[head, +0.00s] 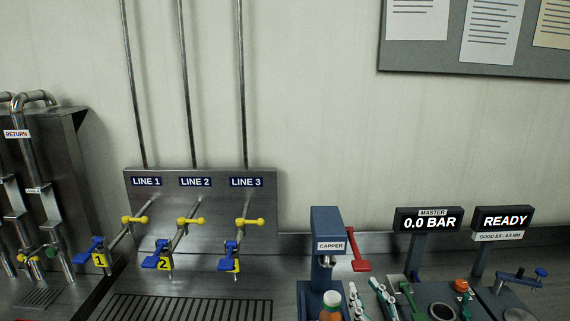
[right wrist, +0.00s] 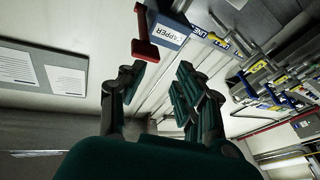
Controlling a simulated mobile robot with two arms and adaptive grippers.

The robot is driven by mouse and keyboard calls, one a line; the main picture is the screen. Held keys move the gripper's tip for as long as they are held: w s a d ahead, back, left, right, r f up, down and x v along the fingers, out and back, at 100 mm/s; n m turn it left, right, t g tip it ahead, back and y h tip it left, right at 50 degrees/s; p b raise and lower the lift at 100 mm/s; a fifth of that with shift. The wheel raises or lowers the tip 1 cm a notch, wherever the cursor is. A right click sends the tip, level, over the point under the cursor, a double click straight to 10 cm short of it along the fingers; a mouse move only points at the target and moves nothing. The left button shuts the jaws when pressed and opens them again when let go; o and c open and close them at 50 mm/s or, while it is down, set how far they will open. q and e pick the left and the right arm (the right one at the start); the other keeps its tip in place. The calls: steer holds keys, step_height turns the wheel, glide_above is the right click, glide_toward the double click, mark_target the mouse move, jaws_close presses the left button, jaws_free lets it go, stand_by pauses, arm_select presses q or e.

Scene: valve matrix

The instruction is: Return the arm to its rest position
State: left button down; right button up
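My right gripper (head: 369,297) shows at the bottom of the head view, just right of the blue capper (head: 327,222). In the right wrist view its two dark and green fingers (right wrist: 158,84) stand apart with nothing between them. The capper also shows beyond the fingers in the right wrist view (right wrist: 168,32), with its red lever (right wrist: 145,48). My left gripper is in neither view.
An orange-capped bottle (head: 331,305) stands at the capper. The valve panel (head: 200,212) has yellow handles and blue levers on three lines. Displays read "0.0 BAR" (head: 430,222) and "READY" (head: 505,220). A drain grate (head: 185,307) lies in front of the panel.

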steer(key=s+d+f+m+g+h, duration=0.35)
steer(key=s+f, duration=0.25)
steer(key=f, duration=0.2)
steer(key=s+d+f+m+g+h, duration=0.3)
steer(key=s+d+f+g+h, duration=0.15)
steer(key=s+f, duration=0.2)
steer(key=s+a+f+n+g+y, duration=0.15)
steer(key=s+f+g, duration=0.25)
steer(key=s, duration=0.5)
steer(key=s+a+f+n+g+y, duration=0.1)
steer(key=s+a+f+g, duration=0.3)
steer(key=s, duration=0.5)
step_height(320, 180, down, 27)
steer(key=d+g+b, duration=0.1)
steer(key=g+b, duration=0.1)
steer(key=b, duration=0.1)
steer(key=s+d+f+g+b, duration=0.1)
steer(key=s+d+f, duration=0.2)
steer(key=s+f, duration=1.4)
step_height(320, 180, down, 3)
steer(key=shift+s+d+r+n+h+b, duration=0.2)
steer(key=shift+n+h+b, duration=0.1)
steer(key=shift+h+b, duration=0.1)
